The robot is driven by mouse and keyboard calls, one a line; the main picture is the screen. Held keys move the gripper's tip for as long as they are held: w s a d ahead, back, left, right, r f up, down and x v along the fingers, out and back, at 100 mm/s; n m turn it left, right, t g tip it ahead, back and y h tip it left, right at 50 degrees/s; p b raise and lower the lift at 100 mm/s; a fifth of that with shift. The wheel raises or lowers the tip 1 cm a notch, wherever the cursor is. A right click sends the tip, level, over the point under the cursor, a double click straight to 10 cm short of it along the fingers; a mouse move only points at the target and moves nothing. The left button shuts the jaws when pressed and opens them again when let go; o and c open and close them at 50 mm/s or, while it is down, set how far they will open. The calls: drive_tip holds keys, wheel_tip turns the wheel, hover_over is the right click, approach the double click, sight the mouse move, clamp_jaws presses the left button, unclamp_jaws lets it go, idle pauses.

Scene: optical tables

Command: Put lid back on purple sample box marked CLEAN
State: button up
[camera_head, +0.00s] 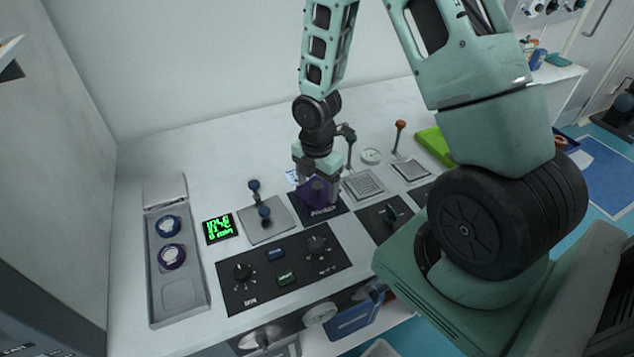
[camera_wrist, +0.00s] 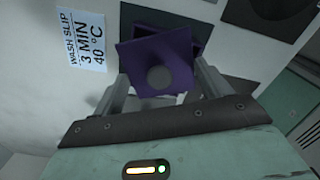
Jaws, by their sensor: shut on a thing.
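A purple square lid (camera_wrist: 178,52) with a round grey knob in its middle shows between the two fingers of my gripper (camera_wrist: 162,88) in the wrist view. The gripper is shut on the lid, which looks tilted. Behind its upper edge, part of a dark purple box (camera_wrist: 197,30) shows; the lid hides most of it. I cannot tell whether lid and box touch. In the head view my gripper (camera_head: 320,188) points down over a dark panel, with purple (camera_head: 313,192) at its fingertips. No CLEAN mark can be read.
A slip (camera_wrist: 84,40) reading "WASH SLIP 3 MIN 40 °C" lies beside the box. A green-lit display (camera_head: 218,228), a knob panel (camera_head: 283,268), a grey tray with round blue and purple items (camera_head: 178,290) and lever plates (camera_head: 408,170) crowd the bench. The back left of the bench is clear.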

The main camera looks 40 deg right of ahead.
idle(0.3)
drive_tip(key=o, duration=1)
drive_tip(key=shift+r, duration=0.15)
drive_tip(key=shift+r+p, duration=3.4)
drive_tip(key=shift+c, duration=0.2)
clamp_jaws()
drive_tip(key=shift+f+b, duration=0.35)
drive_tip(key=shift+f, duration=0.1)
